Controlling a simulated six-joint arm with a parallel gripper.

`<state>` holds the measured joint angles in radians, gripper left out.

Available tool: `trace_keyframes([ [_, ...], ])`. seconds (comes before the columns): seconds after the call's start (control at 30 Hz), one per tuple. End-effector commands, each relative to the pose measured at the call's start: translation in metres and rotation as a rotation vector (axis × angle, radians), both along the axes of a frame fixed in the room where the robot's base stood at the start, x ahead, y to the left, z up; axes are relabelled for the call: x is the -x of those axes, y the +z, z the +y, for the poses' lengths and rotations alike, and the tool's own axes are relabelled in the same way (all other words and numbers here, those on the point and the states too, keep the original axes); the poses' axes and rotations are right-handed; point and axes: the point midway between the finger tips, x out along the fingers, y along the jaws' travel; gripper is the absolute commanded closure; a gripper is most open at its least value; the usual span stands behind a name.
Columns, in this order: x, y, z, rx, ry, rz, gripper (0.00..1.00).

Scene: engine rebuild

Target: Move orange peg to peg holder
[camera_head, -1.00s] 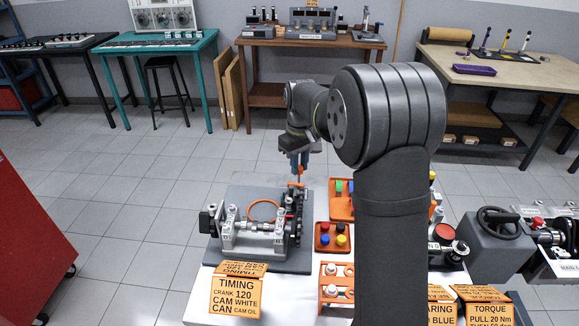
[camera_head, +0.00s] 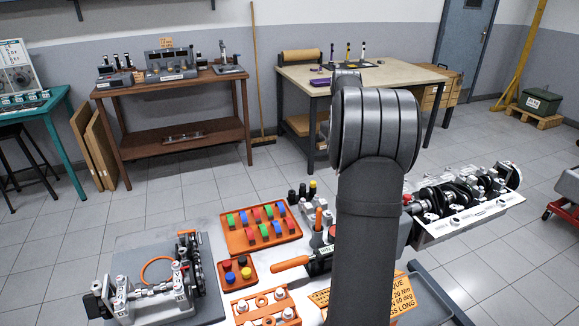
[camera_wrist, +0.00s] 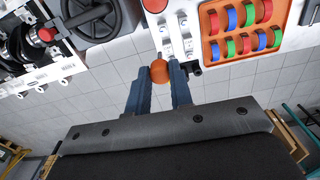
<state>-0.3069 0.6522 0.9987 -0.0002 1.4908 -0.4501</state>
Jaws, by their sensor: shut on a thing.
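In the wrist view my gripper (camera_wrist: 160,78) is shut on the orange peg (camera_wrist: 159,70), whose rounded orange end shows between the fingertips. The peg's lower part is hidden. In the head view my arm hides both the gripper and the held peg. I cannot tell whether this is the peg holder. In the wrist view a white strip with grey fittings (camera_wrist: 178,35) lies just beyond the fingertips.
An orange tray of coloured shells (camera_head: 262,228) lies left of my arm. A smaller tray of caps (camera_head: 238,272) and the timing fixture (camera_head: 150,290) are further left. An orange handle (camera_head: 290,264) lies across the bench. A crankshaft assembly (camera_head: 465,195) stands at right.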

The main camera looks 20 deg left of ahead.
Motion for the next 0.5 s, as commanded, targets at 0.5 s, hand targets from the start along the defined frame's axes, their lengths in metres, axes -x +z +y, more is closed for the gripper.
trace_keyframes([
  [0.5, -0.006, -0.038, -0.168, 0.001, -0.367, 0.007, 1.0],
])
